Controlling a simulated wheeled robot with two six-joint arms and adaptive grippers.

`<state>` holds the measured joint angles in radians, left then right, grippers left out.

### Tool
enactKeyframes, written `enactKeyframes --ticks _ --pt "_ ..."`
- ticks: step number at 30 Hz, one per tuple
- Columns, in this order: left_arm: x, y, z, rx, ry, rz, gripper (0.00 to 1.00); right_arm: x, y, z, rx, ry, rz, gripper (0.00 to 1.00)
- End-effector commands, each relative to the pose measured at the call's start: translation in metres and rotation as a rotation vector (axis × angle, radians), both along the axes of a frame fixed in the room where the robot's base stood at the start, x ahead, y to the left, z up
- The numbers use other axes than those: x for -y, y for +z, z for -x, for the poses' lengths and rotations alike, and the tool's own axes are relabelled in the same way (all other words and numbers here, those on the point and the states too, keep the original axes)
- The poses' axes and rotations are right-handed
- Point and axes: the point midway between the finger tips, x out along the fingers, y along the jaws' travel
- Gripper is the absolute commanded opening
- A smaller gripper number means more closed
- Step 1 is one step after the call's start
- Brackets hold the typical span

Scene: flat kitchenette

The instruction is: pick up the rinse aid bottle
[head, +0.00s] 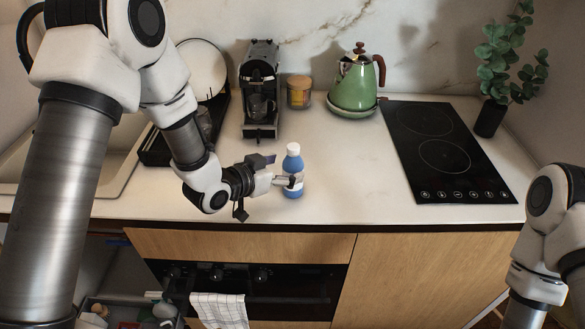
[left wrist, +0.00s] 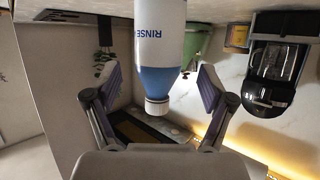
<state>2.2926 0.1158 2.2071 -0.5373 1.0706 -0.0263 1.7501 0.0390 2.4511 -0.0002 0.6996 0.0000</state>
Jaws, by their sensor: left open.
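The rinse aid bottle (head: 293,163) stands upright on the counter near its front edge, with a blue body and a white cap. In the left wrist view the bottle (left wrist: 160,50) appears upside down, with part of the word "RINSE" readable on its white label. My left gripper (head: 281,180) is at the bottle's left side in the head view. In the left wrist view the left gripper (left wrist: 152,92) is open, with one finger on each side of the bottle and gaps between. My right gripper is out of view; only part of that arm shows.
A coffee machine (head: 260,90), a lidded jar (head: 299,92) and a green kettle (head: 355,82) stand at the back. A black cooktop (head: 446,150) is to the right, with a potted plant (head: 489,118) beside it. The counter around the bottle is clear.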

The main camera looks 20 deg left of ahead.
Motion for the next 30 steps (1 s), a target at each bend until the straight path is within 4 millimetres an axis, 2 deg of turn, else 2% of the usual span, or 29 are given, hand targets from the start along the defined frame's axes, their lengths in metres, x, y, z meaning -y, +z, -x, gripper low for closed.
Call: enactKeyframes --ticks 1,4,11,15,17,18,30 --pt "0.004 0.000 -0.008 0.000 -0.003 -0.004 0.82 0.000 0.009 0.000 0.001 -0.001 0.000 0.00" --pt "0.009 -0.007 -0.019 -0.001 -0.001 -0.003 0.82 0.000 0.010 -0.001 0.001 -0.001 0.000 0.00" --pt "0.010 -0.010 -0.022 -0.002 0.001 -0.001 0.82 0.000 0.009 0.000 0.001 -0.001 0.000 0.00" --pt "0.010 -0.010 -0.021 -0.002 0.001 -0.001 0.33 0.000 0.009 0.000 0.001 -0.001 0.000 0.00" --pt "0.010 -0.010 -0.021 -0.002 0.001 -0.001 0.11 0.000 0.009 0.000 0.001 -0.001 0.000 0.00" --pt "0.010 -0.010 -0.021 -0.002 0.001 -0.001 0.05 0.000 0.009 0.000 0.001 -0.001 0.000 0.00" --pt "0.010 -0.006 -0.021 -0.002 0.001 -0.001 0.05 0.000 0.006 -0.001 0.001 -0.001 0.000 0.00"
